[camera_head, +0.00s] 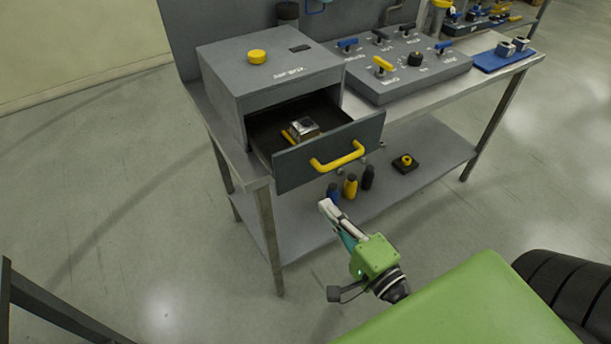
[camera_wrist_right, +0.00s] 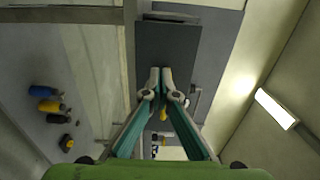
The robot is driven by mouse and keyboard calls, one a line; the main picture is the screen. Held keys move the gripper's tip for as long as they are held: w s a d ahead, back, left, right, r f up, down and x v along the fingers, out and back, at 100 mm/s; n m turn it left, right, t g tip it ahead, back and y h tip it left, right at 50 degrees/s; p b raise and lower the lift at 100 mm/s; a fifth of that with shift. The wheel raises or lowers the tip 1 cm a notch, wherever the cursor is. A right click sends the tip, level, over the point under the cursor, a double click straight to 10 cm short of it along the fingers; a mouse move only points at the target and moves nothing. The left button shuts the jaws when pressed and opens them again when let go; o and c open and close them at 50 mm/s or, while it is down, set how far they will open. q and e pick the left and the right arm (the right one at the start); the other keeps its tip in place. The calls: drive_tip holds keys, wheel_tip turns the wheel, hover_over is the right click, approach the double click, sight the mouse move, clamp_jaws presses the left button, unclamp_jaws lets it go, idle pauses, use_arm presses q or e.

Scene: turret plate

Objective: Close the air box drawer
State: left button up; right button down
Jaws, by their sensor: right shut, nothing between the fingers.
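The grey air box (camera_head: 270,72) stands on the left end of the workbench, with a yellow knob on top. Its drawer (camera_head: 328,152) is pulled well out and has a yellow handle (camera_head: 338,158) on its dark front. A small metallic block (camera_head: 303,128) and a yellow part lie inside the drawer. My right gripper (camera_head: 327,206) is shut and empty, in front of and below the drawer front, apart from the handle in the head view. In the right wrist view the shut fingertips (camera_wrist_right: 160,74) overlap the dark drawer front (camera_wrist_right: 170,48). My left gripper is not in view.
A control panel (camera_head: 396,66) with levers and a blue tray (camera_head: 500,57) stand to the right on the bench. Several small bottles (camera_head: 350,186) and a black block with a yellow knob (camera_head: 405,163) stand on the lower shelf. The floor left of the bench is clear.

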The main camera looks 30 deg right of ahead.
sight(299, 172)
drive_tip(key=w+p, duration=0.1)
drive_tip(key=w, duration=0.4)
drive_tip(key=w+p, duration=0.1)
drive_tip(key=w, duration=0.2)
drive_tip(key=shift+w+a+r+p, duration=0.1)
drive_tip(key=shift+w+a+p, duration=0.1)
drive_tip(key=shift+a+p, duration=0.15)
drive_tip(key=shift+w, duration=0.65)
drive_tip(key=shift+w+p, duration=0.3)
drive_tip(key=shift+w, duration=0.15)
drive_tip(key=w, duration=0.2)
drive_tip(key=w+p, duration=0.1)
drive_tip(key=w, duration=0.3)
drive_tip(key=shift+w+a+r, duration=0.1)
drive_tip(key=shift+w+a, duration=0.05)
drive_tip(key=shift+a, duration=0.15)
drive_tip(key=w, duration=0.8)
drive_tip(key=shift+w+a+f, duration=0.25)
drive_tip(key=shift+w+a, duration=0.15)
drive_tip(key=shift+w, duration=0.4)
drive_tip(key=shift+r, duration=0.25)
drive_tip(key=shift+r, duration=0.1)
